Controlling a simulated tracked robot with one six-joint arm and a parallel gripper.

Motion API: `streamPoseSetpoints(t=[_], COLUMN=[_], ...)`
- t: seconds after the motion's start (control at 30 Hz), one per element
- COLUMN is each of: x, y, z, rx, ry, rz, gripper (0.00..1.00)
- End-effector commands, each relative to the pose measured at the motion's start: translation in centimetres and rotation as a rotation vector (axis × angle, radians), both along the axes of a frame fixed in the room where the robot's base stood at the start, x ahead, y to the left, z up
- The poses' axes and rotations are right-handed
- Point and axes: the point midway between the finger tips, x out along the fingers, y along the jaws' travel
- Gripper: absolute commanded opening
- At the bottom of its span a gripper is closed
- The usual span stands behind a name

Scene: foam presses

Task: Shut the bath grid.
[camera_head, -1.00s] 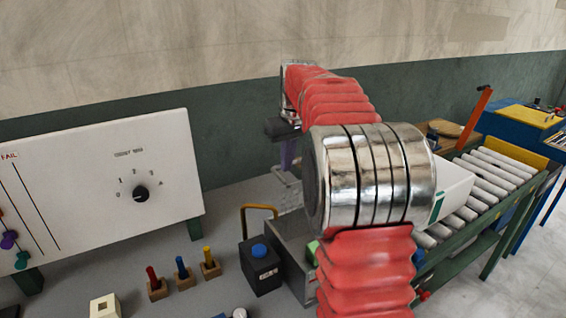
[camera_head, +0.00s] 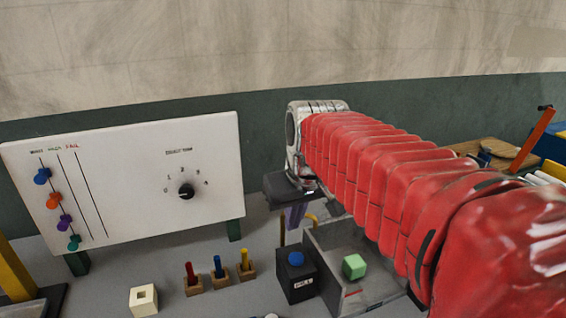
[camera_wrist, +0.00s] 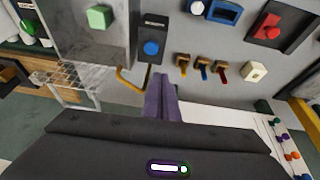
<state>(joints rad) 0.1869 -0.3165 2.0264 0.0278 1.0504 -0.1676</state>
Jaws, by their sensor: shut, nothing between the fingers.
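The bath is a grey metal tub (camera_head: 385,292) in the head view; it is at the upper left of the wrist view (camera_wrist: 112,42). A green cube (camera_head: 354,266) lies in it. The pale wire bath grid (camera_wrist: 75,77) stands open beyond the bath's edge in the wrist view; in the head view I cannot make it out behind my arm. A yellow bent handle (camera_wrist: 128,82) is beside the grid. My gripper (camera_head: 297,215) has purple fingers, together and empty, to the right of the handle in the wrist view (camera_wrist: 160,92).
A black box with a blue button (camera_head: 296,259) stands beside the bath. Several coloured pegs in wooden blocks (camera_head: 219,270) and a cream block (camera_head: 143,300) are to its left. A white panel with a dial (camera_head: 186,190) stands behind. A roller conveyor is at the far right.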

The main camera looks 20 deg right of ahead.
Motion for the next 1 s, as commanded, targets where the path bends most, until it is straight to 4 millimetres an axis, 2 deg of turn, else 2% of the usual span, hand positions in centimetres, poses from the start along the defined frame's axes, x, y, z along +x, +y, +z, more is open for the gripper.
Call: streamPoseSetpoints(t=[0.2,0.53,0.7,1.0], x=[-4.7,-10.9,-12.4,-12.6], y=[3.1,6.3,6.9,7.0], z=[-1.8,-6.0,-7.4,-7.7], rx=[0.007,0.025,0.031,0.033], ry=[-0.042,-0.096,-0.111,-0.111], rz=[0.015,0.033,0.037,0.037], gripper=[0.0,0.0,0.0,0.0])
